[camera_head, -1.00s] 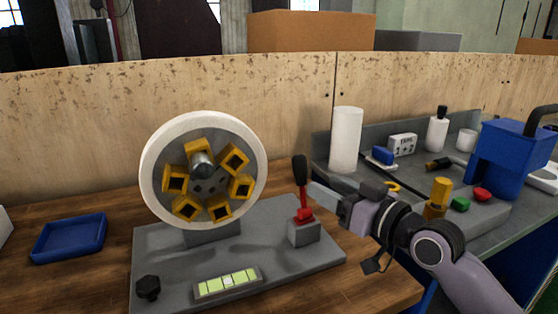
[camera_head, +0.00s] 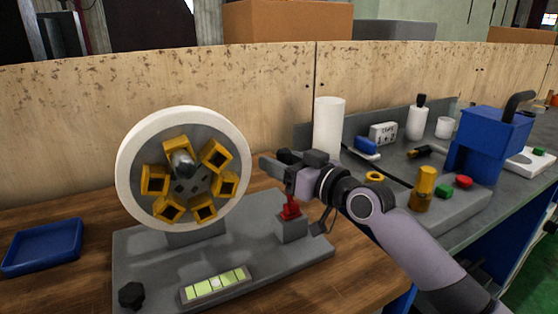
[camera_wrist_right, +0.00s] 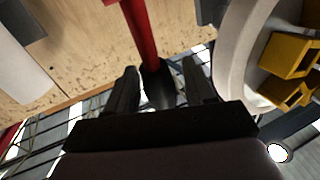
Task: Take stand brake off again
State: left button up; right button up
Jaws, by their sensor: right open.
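The brake lever (camera_head: 290,207) is red and stands on a small grey block (camera_head: 292,229) at the right of the grey stand base (camera_head: 150,264). My right gripper (camera_head: 272,163) is at the lever's top and hides the black knob in the head view. In the right wrist view the red lever (camera_wrist_right: 141,32) ends in the black knob (camera_wrist_right: 157,84), which lies between the two open fingers (camera_wrist_right: 160,88). The fingers look apart from the knob, with a gap on each side. My left gripper is not in view.
The white wheel (camera_head: 128,185) with yellow pockets stands close left of my right gripper. A green-lit level (camera_head: 215,284) and a black knob screw (camera_head: 131,295) sit on the base. A white cylinder (camera_head: 328,127) stands behind my gripper. A blue tray (camera_head: 42,247) lies at left.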

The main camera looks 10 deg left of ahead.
jog(key=shift+w+a, duration=0.25)
jog(key=shift+a, duration=0.1)
